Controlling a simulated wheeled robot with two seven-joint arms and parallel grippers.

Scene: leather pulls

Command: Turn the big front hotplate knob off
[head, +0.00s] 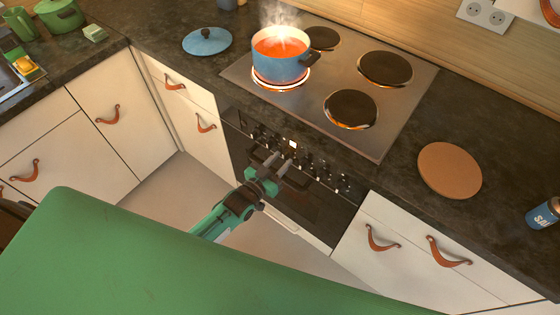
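The hotplate knobs (325,170) sit in a row on the dark front panel of the oven, below the hob (322,84). They are small, and I cannot tell which one belongs to the big front hotplate or how each is turned. A blue pot (279,60) of steaming orange-red liquid stands on the front left plate, whose rim glows orange. My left gripper (277,161) is in front of the middle of the knob row, its fingers pointing at the panel with a gap between them. It hides part of the row. My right gripper is out of view.
The pot's handle points right over the hob. A blue lid (207,41) lies left of the hob, and a round brown board (449,170) and a blue can (543,213) are to the right. White drawers with leather pulls (381,239) flank the oven.

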